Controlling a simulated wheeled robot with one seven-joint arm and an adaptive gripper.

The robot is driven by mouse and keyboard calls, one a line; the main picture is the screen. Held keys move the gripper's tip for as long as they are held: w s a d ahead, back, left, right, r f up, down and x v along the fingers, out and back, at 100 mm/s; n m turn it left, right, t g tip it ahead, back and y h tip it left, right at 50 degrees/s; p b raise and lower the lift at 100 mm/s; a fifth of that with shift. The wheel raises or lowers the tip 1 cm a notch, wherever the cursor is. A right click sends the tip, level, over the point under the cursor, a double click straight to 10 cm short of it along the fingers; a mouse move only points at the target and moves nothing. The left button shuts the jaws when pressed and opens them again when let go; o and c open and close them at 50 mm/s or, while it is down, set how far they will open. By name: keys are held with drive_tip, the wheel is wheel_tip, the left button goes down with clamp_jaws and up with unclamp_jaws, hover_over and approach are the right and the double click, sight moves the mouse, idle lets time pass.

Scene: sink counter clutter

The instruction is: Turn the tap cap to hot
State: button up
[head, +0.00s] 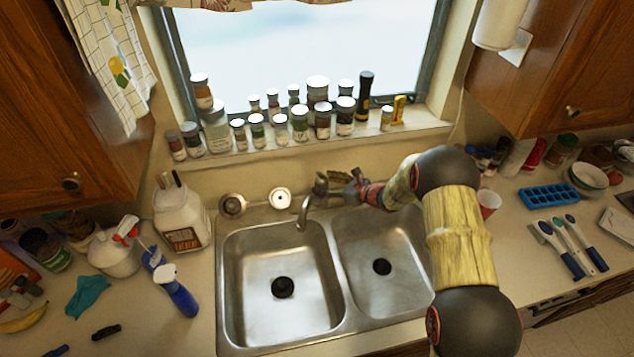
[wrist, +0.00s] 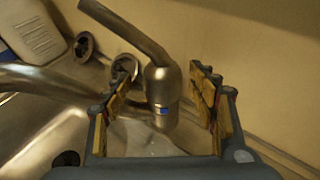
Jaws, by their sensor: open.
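The metal tap (head: 304,209) stands behind the double sink, its spout over the left basin. Its rounded cap (wrist: 162,83) with a lever handle (wrist: 128,28) shows in the wrist view, with a small blue mark (wrist: 164,111) on the body below it. My gripper (head: 346,190) reaches in from the right at the tap's base in the head view. In the wrist view my gripper (wrist: 160,85) is open, with one finger on each side of the tap cap. A gap shows between each finger and the cap. The lever points up and to the left.
The double sink (head: 336,270) lies below the tap. Several jars line the window sill (head: 260,155) behind. A red cup (head: 488,203) is right of my arm.

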sight(325, 184)
drive_tip(key=shift+x, duration=1.05)
drive_tip(key=shift+w+a+f, duration=0.25)
drive_tip(key=shift+w+a, duration=0.1)
drive_tip(key=shift+w, duration=0.1)
drive_tip(key=shift+c, duration=0.3)
drive_tip(key=c, duration=1.1)
drive_tip(key=shift+t, duration=0.3)
drive_tip(key=shift+f+m+t+h+b, duration=0.15)
drive_tip(key=shift+m+t+h+b, duration=0.35)
drive_tip(key=shift+b, duration=0.75)
drive_tip(key=m+t+h+b, duration=0.1)
drive_tip(key=b, duration=0.2)
drive_tip(key=shift+d+m, duration=0.1)
drive_tip(key=shift+m, duration=0.3)
drive_tip(key=shift+r, duration=0.2)
